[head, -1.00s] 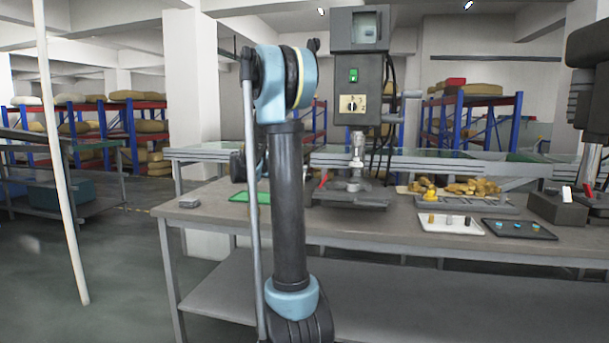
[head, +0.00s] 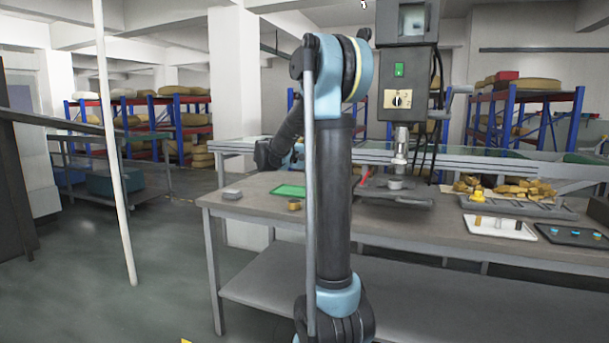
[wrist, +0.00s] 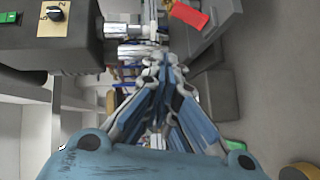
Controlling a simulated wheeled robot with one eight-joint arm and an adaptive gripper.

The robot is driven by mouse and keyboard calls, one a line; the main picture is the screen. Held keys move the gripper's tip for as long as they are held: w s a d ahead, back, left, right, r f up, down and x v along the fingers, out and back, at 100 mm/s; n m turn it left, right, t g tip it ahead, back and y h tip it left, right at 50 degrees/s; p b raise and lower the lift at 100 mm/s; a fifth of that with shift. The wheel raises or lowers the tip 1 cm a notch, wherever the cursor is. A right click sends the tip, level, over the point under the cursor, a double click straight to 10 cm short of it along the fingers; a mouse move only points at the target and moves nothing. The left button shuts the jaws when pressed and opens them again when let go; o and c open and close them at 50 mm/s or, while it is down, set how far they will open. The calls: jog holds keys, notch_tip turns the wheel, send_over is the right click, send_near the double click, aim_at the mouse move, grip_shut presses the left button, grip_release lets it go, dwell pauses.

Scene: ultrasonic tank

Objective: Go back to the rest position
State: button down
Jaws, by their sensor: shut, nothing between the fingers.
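My gripper (wrist: 172,78) shows in the wrist view with its blue and grey fingers drawn together and nothing between them. It points past the drill-like machine, whose dark head (wrist: 50,40) with a dial is on the left side of the wrist view. In the head view my arm stands upright in front of the table and bends back behind itself. My fingertips are hidden there behind the arm.
The table (head: 238,203) holds a green mat (head: 288,190), a small brass piece (head: 293,205), a grey block (head: 232,194), the machine (head: 408,72), a white tray (head: 500,228) and a black tray (head: 575,236). A white pole (head: 115,150) stands left; floor there looks open.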

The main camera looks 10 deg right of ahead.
jog(key=s+a+f+y, duration=0.2)
jog(key=s+f+y, duration=0.2)
jog(key=s+f, duration=0.45)
jog(key=s+a+f+g+y, duration=0.1)
jog(key=s+a+f+y, duration=0.3)
jog(key=s, duration=0.7)
jog(key=s+f+y, duration=0.3)
jog(key=s+f, duration=0.5)
jog(key=s, duration=0.1)
jog(key=s+a+f+y, duration=0.4)
jog(key=s+a+f, duration=0.4)
jog(key=s+a, duration=0.1)
jog(key=shift+f+y, duration=0.35)
jog(key=shift+y, duration=0.05)
